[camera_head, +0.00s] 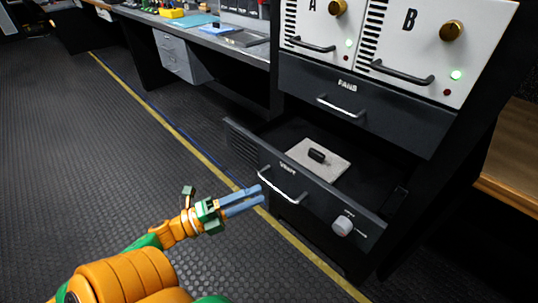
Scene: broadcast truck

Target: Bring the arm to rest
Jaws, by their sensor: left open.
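My left arm (135,275), orange and green, comes in from the lower left. My left gripper (262,194) has two blue-grey fingers, open with a narrow gap, and nothing shows between them. My right gripper is not in view.
A shut drawer marked FANS (340,106) sits above. A workbench (235,50) stands behind; the floor (90,170) at left is clear.

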